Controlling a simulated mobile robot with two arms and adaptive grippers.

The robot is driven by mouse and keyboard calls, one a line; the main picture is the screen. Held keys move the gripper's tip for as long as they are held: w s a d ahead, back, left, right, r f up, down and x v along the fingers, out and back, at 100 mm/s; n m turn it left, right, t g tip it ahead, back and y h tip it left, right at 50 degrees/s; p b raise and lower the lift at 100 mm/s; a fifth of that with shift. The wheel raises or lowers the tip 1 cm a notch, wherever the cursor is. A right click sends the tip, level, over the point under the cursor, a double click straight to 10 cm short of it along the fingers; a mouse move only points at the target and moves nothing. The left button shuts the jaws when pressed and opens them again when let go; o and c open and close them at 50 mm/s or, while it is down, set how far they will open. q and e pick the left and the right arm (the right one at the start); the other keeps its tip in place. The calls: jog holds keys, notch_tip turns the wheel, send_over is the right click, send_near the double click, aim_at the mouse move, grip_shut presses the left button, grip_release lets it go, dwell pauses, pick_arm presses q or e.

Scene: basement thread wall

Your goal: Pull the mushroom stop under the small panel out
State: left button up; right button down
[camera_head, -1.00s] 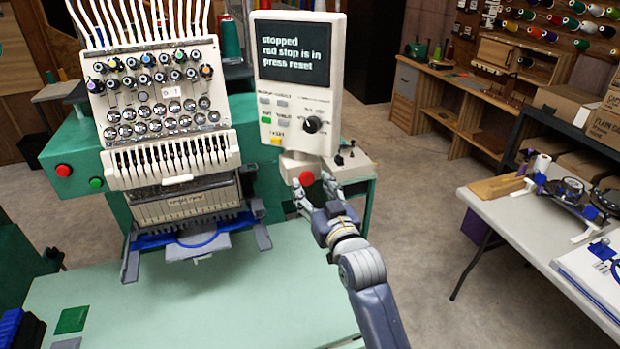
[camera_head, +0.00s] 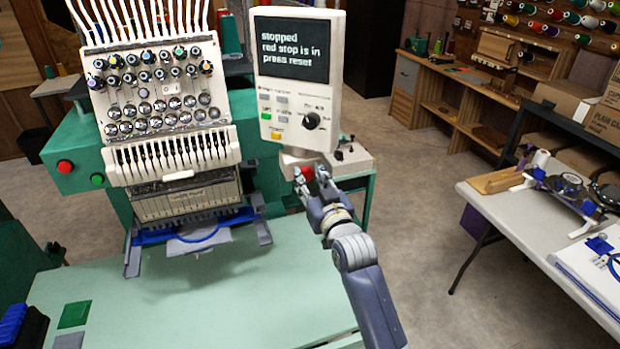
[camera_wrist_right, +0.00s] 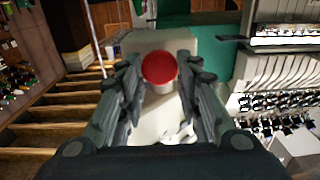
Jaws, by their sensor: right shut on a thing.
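The red mushroom stop (camera_head: 307,173) sits on a pale box under the small panel (camera_head: 296,75). The panel's screen reads "stopped, red stop is in, press reset". My right gripper (camera_head: 310,178) is at the stop, its fingers shut on either side of the red head. In the right wrist view the red stop (camera_wrist_right: 159,68) shows face-on between the two fingers. The fingers hide part of the stop's box in the head view. My left gripper is not in view.
The embroidery machine head (camera_head: 165,100) stands to the left of the panel, with another red button (camera_head: 65,166) and a green one on its green body. A pale green table (camera_head: 200,300) lies in front. A white table (camera_head: 530,215) with tools stands at the right.

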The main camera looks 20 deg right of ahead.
jog(key=shift+s+p, duration=0.2)
jog(key=shift+p, duration=0.1)
jog(key=shift+s, duration=0.35)
jog(key=c, duration=1.2)
grip_release()
jog(key=s, duration=1.2)
jog(key=shift+d, duration=0.25)
